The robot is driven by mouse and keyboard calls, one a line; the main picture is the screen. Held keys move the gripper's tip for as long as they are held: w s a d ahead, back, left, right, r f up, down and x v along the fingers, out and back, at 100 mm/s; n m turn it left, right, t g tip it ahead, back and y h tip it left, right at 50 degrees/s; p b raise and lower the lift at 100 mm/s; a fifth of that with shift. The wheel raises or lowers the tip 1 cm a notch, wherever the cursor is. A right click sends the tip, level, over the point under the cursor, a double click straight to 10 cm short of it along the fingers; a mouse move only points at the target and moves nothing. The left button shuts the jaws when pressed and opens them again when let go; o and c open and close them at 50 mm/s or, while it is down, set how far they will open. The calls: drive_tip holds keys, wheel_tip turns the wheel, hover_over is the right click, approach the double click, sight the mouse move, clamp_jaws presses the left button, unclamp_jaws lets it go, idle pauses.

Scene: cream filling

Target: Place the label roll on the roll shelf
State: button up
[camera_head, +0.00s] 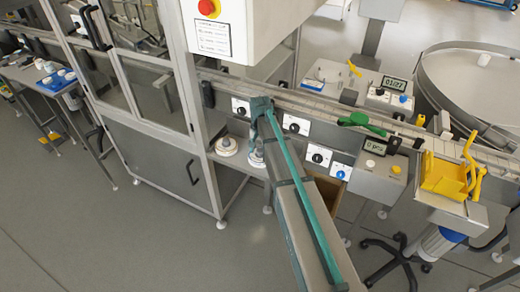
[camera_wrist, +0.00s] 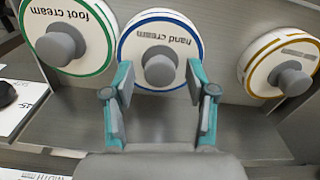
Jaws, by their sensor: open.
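A label roll marked "hand cream", with a blue rim and a grey knob, is at the top centre of the wrist view (camera_wrist: 160,30). My gripper (camera_wrist: 160,82) is open there, its two teal-and-grey fingers apart on either side of the knob. I cannot tell whether they touch it. This roll is partly visible behind my arm in the head view (camera_head: 256,160). A green-rimmed "foot cream" roll (camera_wrist: 88,28) sits to its left and a yellow-rimmed roll (camera_wrist: 262,72) to its right in the wrist view. The rolls rest on a grey shelf (camera_wrist: 60,118).
In the head view, a conveyor (camera_head: 330,108) runs above the shelf, with control boxes below it. A glazed cabinet (camera_head: 150,150) stands to the left. Floor is open at lower left.

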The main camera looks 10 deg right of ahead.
sight(260, 150)
wheel_tip(260, 150, up, 12)
drive_tip(key=b, duration=0.2)
drive_tip(key=shift+r, duration=0.15)
idle(0.6)
